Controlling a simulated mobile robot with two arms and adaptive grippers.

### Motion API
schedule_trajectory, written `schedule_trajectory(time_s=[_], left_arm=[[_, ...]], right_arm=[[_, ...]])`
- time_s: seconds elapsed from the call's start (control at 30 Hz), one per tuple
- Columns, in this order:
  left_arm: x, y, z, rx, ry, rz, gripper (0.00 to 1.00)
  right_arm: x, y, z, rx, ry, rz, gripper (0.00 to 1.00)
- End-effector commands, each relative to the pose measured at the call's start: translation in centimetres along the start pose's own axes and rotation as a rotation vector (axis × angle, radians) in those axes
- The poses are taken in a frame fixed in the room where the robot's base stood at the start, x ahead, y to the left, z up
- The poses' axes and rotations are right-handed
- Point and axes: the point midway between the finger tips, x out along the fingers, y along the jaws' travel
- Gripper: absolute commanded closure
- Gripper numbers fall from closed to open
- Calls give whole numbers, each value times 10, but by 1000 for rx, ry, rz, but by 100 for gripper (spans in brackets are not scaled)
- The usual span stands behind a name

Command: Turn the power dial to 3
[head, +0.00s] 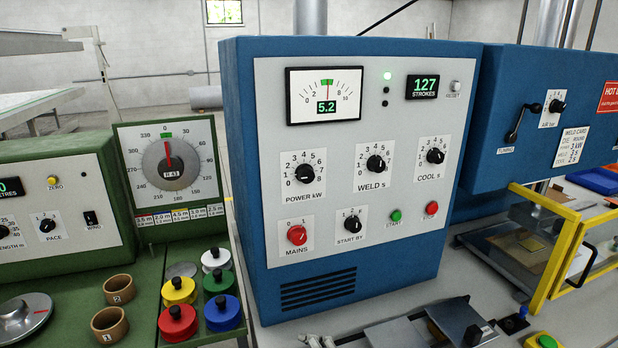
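The power dial (305,173) is a black round knob on a white plate marked POWER kW, with numbers from 0 to 8 around it. It sits at the left of the blue welder's pale front panel (345,215). Its pointer mark is too small to read surely. Nothing touches the dial and it is in full view. Neither of my grippers can be made out in the head view.
The WELD dial (376,163) and COOL dial (435,156) sit to its right. Below are the red MAINS knob (297,235) and START BY knob (352,224). The green START (396,215) and red STOP (431,208) buttons are nearby. Colored pots (222,312) stand lower left.

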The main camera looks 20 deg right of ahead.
Motion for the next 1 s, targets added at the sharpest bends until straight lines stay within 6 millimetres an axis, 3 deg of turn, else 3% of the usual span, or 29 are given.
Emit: schedule_trajectory(time_s=[0.03,0.3,0.6,0.8,1.0], left_arm=[[0,0,0,0,1,0,60],[-2,0,-2,0,4,0,60],[-3,-1,-5,1,7,-1,60],[-3,-2,-5,1,8,-2,60],[-4,-2,-5,1,8,-2,60]], right_arm=[[-2,23,-11,-109,19,55,47],[-21,117,-50,-685,22,307,47],[-58,216,-58,-1256,-170,543,47],[-82,264,-49,-1504,-331,620,47],[-92,283,-44,-1595,-400,640,47]])
